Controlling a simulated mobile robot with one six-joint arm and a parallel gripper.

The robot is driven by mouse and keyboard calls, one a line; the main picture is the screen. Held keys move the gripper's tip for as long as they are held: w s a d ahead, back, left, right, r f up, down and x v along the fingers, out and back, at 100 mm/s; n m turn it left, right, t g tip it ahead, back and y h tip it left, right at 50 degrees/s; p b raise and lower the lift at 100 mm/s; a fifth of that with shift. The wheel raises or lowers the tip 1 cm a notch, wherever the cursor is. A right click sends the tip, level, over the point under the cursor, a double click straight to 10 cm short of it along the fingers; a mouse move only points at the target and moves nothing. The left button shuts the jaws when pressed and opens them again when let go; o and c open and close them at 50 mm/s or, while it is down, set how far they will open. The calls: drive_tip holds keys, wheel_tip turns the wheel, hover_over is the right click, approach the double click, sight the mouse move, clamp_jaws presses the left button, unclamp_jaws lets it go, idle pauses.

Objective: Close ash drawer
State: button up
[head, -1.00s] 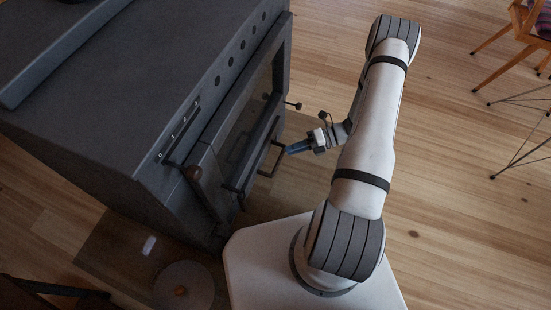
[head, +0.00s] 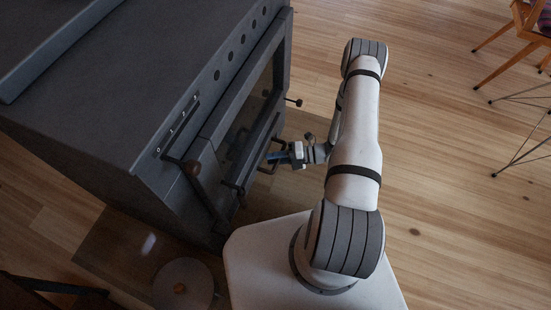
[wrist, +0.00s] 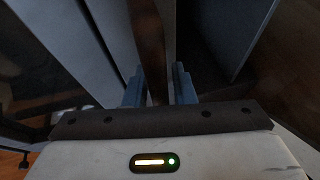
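The ash drawer belongs to the dark grey stove (head: 130,110); its front is hard to make out below the glass door (head: 243,130). A dark bar handle (head: 270,167) juts out low on the stove front, apparently the drawer's. My gripper (head: 272,158) is at this handle, its blue fingers pointing left at the stove; I cannot tell whether they touch it. In the wrist view my gripper (wrist: 158,88) has its two blue fingers apart, with a dark brown strip visible between them. Grey panels lie on both sides. Nothing is clearly gripped.
The wooden floor (head: 440,150) on the right is open up to a chair (head: 520,40).

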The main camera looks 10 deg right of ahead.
clamp_jaws()
idle(0.4)
drive_tip(key=shift+w, duration=0.1)
